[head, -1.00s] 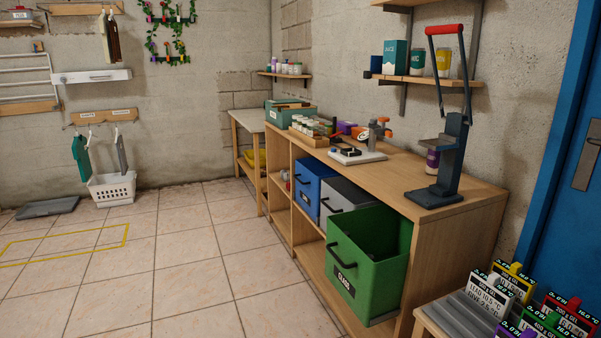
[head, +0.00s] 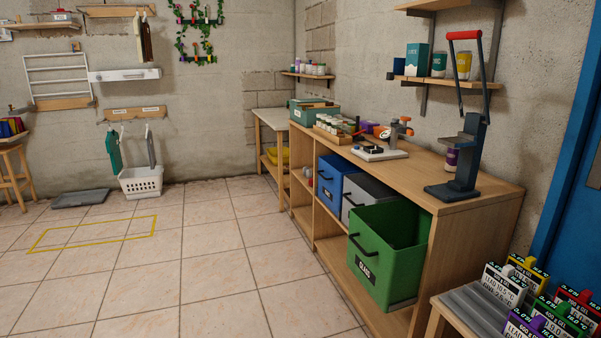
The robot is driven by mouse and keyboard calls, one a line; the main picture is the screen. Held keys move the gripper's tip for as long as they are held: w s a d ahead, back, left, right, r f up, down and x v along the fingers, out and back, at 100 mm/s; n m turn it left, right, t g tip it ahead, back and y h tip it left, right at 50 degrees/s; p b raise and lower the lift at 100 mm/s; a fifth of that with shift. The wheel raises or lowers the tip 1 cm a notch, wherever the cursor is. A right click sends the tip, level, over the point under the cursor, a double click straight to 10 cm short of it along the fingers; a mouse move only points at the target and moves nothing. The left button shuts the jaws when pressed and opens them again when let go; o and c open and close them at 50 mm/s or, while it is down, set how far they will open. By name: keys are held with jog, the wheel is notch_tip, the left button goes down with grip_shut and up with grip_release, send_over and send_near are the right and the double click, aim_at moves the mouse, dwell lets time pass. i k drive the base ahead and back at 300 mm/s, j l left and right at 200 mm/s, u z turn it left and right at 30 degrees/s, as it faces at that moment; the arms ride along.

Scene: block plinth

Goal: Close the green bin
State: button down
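The green bin (head: 378,272) stands in the right end of the wooden cabinet in the head view. It is pulled well out past the cabinet front, so its open top shows and it looks empty inside. A black handle (head: 362,246) and a label reading GLASS are on its front face. The blue bin (head: 333,185) and the grey bin (head: 355,200) sit to its left, farther in the cabinet. My gripper is not in view.
The tiled floor (head: 200,270) left of the cabinet is clear, with a yellow outlined rectangle (head: 92,233) on it. A low stand (head: 470,312) with several labelled blocks is at the lower right. A lever press (head: 462,150) stands on the cabinet top.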

aim_at(392, 277)
jog(key=l+u, duration=0.15)
jog(key=i+l+u, duration=0.2)
jog(key=i+u, duration=0.25)
jog(key=i+l+u, duration=0.5)
jog(key=k+j, duration=0.1)
